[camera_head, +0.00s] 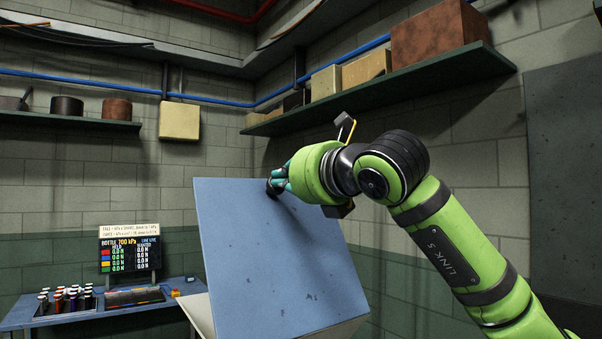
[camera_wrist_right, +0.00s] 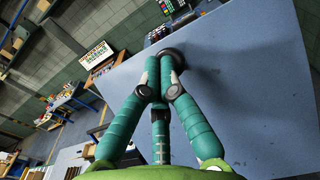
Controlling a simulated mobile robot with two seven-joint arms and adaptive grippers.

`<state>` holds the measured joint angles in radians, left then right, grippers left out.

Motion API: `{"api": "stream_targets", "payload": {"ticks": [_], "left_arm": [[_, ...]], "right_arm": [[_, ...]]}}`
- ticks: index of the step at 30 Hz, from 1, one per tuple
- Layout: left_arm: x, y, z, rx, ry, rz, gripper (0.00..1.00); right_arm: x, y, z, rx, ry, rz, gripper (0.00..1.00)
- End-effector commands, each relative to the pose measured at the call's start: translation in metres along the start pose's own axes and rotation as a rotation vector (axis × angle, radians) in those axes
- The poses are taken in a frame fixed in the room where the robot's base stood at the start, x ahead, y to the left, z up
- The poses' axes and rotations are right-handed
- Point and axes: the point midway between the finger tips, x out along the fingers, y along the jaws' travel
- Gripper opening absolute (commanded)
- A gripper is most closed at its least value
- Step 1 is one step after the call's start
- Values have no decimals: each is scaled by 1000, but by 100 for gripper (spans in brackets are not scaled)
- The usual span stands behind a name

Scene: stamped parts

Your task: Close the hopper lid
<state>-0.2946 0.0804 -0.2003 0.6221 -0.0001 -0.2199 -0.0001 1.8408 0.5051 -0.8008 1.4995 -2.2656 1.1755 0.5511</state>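The hopper lid (camera_head: 275,265) is a large blue-grey panel with dark specks, raised at a steep tilt. It also fills the right of the right wrist view (camera_wrist_right: 245,85). Pale parts of the hopper body (camera_head: 199,312) show below its lower left edge. My left gripper is not in view.
A blue table (camera_head: 75,317) at the left holds several small bottles (camera_head: 66,300) and a display board (camera_head: 130,250). Shelves with pots (camera_head: 66,106) and boxes (camera_head: 430,35) run along the walls above.

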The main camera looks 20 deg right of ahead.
Motion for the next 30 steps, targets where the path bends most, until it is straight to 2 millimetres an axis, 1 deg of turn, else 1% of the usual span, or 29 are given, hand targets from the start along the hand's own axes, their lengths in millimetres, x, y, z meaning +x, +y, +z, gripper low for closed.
{"api": "stream_targets", "payload": {"ticks": [1,2,8,13,18,24,28,30], "left_arm": [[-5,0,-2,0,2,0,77],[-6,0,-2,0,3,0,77],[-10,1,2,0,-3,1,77],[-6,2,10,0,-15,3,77],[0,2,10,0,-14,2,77],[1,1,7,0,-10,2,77],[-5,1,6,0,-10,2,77],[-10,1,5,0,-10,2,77]], "right_arm": [[10,2,3,3,46,1,0],[17,1,-1,3,65,0,0],[59,0,-21,2,58,0,0],[93,0,-43,1,57,0,0],[123,0,-69,1,57,0,0],[151,-1,-101,0,56,0,0],[164,-1,-119,-1,62,0,0],[170,-1,-127,1,118,-2,0]]}}
